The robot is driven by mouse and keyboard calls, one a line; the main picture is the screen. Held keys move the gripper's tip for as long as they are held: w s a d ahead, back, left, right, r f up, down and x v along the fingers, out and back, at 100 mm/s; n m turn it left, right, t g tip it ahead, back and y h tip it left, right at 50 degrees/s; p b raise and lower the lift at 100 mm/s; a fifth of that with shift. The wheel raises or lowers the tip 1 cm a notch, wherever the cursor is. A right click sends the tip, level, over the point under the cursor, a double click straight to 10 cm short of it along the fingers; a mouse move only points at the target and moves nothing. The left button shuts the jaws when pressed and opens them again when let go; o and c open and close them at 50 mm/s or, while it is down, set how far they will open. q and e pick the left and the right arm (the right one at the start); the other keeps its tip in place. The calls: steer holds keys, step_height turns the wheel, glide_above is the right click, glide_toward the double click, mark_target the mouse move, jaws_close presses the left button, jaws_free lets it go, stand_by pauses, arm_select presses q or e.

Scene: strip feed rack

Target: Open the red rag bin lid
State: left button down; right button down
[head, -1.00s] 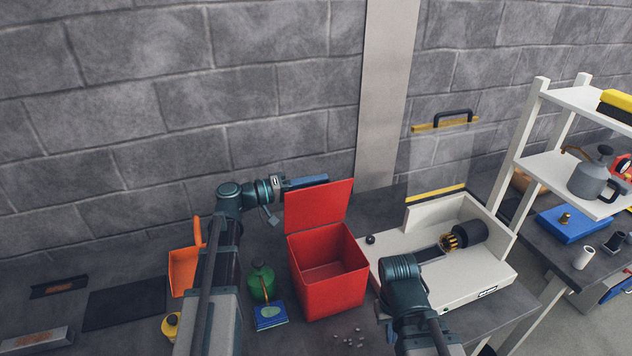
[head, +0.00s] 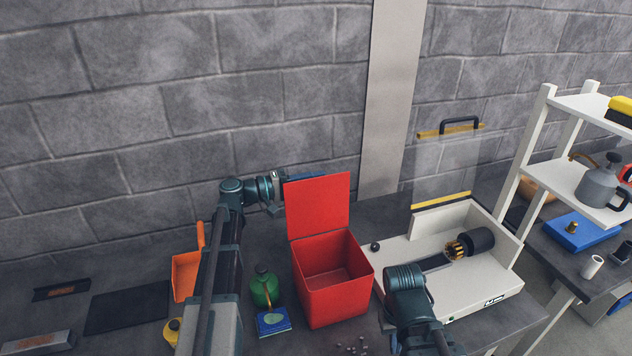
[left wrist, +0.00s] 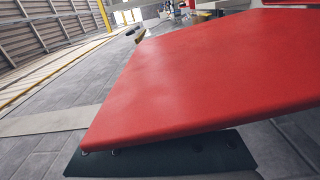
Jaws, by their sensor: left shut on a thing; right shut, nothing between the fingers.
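The red rag bin (head: 336,300) stands on the bench with its inside open to view. Its red lid (head: 319,206) is raised at the back, near upright. My left gripper (head: 305,176) is at the lid's upper edge, partly hidden behind it, and is shut on the lid. In the left wrist view the lid (left wrist: 200,75) fills the middle, with a dark gripper finger (left wrist: 165,157) along its underside. My right arm (head: 405,285) is in front of the white tray; its gripper is hidden.
The grey block wall (head: 200,110) is close behind.

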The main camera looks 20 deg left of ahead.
arm_select(q)
steer(key=shift+s+f, duration=0.1)
steer(key=c, duration=0.9)
jaws_free()
steer(key=shift+a, duration=0.1)
steer(key=v, duration=1.3)
steer(key=shift+s+a, duration=0.2)
steer(key=shift+s, duration=0.05)
